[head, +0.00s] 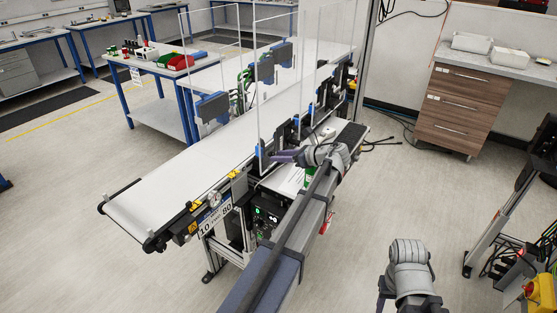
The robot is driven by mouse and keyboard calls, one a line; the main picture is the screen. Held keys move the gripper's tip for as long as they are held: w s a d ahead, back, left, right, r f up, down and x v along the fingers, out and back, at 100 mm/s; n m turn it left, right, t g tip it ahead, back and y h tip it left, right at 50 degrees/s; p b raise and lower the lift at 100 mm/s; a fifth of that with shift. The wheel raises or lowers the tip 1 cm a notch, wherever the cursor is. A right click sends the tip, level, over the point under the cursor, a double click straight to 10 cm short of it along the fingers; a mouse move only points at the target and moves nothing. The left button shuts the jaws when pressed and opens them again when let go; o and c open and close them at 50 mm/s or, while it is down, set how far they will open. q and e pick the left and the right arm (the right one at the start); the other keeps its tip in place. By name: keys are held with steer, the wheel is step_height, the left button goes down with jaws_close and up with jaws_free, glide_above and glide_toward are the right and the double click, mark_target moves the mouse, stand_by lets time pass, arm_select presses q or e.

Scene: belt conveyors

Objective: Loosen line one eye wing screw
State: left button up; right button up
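The line one conveyor (165,198) has a white belt and runs from the front left to the back right. My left gripper (276,157) has purple fingers that point left at the conveyor's near side rail. They are close to a small blue part (260,151) on a dark bracket there; I cannot tell whether they touch it. The eye and its wing screw are too small to make out, or are hidden by the gripper. The finger gap is not clear.
Clear upright panels (325,45) stand along the conveyor. A control box with green lights (264,217) sits under it. A wooden drawer cabinet (465,100) is at the right. The floor at right centre is clear.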

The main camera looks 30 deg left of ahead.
arm_select(q)
steer(key=shift+a+f, duration=0.2)
steer(key=shift+a, duration=0.4)
jaws_close()
